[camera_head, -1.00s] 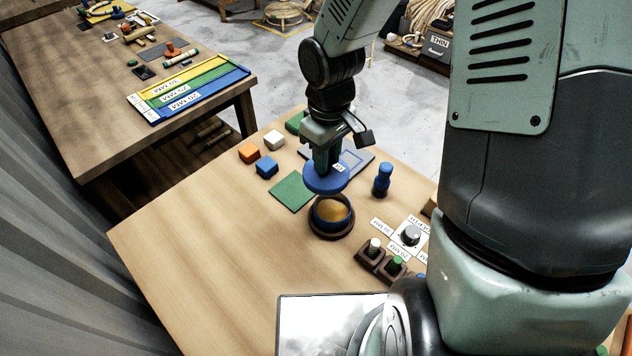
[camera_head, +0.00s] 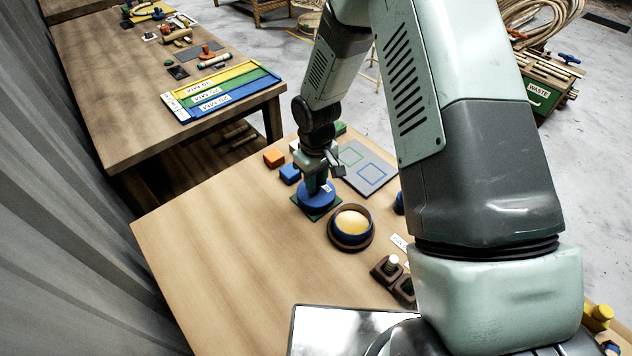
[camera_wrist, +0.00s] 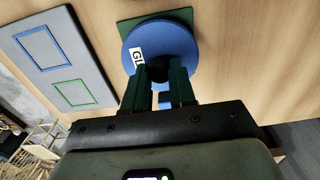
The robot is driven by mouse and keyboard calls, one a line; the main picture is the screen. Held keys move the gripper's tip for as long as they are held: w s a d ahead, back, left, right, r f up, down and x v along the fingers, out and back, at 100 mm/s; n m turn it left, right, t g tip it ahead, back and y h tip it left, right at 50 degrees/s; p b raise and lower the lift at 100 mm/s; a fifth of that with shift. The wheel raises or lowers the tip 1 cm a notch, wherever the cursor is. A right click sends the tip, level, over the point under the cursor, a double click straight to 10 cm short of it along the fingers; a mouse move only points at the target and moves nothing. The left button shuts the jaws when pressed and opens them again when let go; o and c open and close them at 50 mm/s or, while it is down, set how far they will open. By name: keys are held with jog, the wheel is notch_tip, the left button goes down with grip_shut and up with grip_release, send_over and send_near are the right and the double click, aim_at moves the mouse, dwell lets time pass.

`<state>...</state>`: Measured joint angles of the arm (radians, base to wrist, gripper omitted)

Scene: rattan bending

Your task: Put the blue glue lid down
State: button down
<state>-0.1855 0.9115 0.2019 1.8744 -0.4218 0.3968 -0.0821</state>
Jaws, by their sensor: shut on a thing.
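The blue glue lid (camera_head: 316,196) is a round disc with a white label, over the green square mat (camera_head: 301,207) on the near table. My gripper (camera_head: 318,180) is above it and shut on its knob. In the wrist view the lid (camera_wrist: 160,48) sits between the fingers (camera_wrist: 160,88), with part of the green mat (camera_wrist: 136,24) showing behind it. I cannot tell whether the lid touches the mat. The open glue pot (camera_head: 351,228), dark-rimmed with amber contents, stands just right of the lid.
A grey board (camera_head: 367,168) with blue and green outlined squares lies behind. An orange block (camera_head: 274,158) and a blue block (camera_head: 290,174) stand left of the gripper. Dark holders (camera_head: 388,270) stand at front right. The table's left part is clear.

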jog(key=shift+f, duration=0.6)
jog(key=shift+f, duration=0.15)
jog(key=c, duration=0.9)
grip_release()
